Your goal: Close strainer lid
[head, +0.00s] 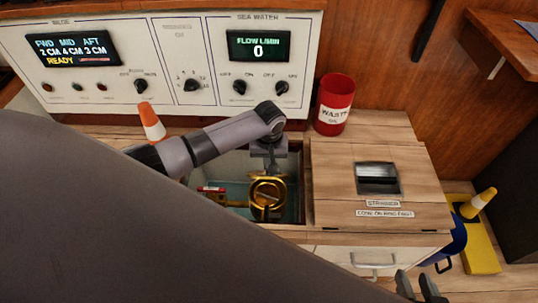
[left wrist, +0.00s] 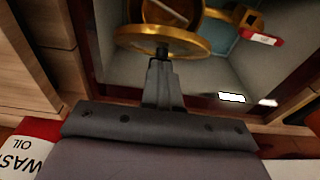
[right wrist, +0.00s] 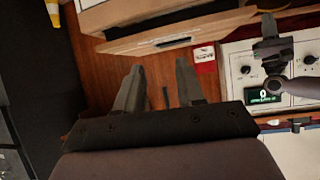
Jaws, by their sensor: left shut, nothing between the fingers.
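The brass strainer (head: 268,195) stands in an open well in the counter. In the left wrist view its round brass lid (left wrist: 135,38) is a disc seen at a slant, beside the brass strainer body (left wrist: 178,10). My left gripper (head: 268,158) reaches down into the well at the strainer. Its fingers (left wrist: 162,68) are shut and empty, with the tips at the lid's near edge; I cannot tell whether they touch it. My right gripper (head: 420,288) is at the bottom right, away from the strainer; its fingers (right wrist: 158,88) are apart with nothing between them.
A red-handled valve (head: 212,189) sits left of the strainer in the well. A wooden hatch panel (head: 335,195) labelled for the strainer lies right of the well.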

